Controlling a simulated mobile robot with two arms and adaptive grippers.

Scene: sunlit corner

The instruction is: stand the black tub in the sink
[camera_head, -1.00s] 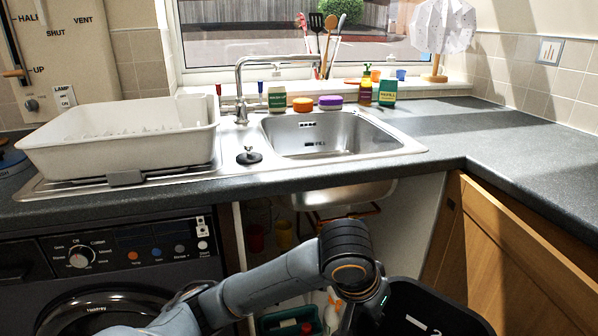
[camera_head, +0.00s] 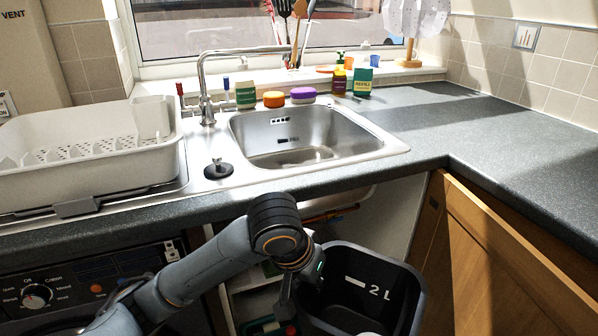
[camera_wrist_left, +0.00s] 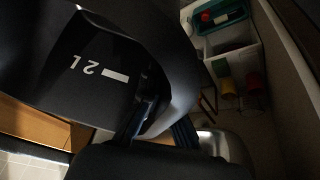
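The black tub (camera_head: 408,300) with a white "2 L" mark hangs upright at the lower middle right of the head view, in front of the counter and below its edge. My left gripper (camera_head: 300,290) is at the tub's left rim. In the left wrist view the fingers (camera_wrist_left: 145,120) close over the wall of the tub (camera_wrist_left: 60,70). Something pale shows low inside the tub, mostly cut off. The steel sink (camera_head: 350,141) is set in the counter above and behind the tub; its basin looks empty. My right gripper is not in view.
A white dish rack (camera_head: 85,180) stands left of the sink. The tap (camera_head: 202,85) rises behind it. Small bottles, a sponge and a green box (camera_head: 362,82) line the back edge. A wooden cupboard door (camera_head: 490,260) stands at right. The right counter (camera_head: 470,125) is clear.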

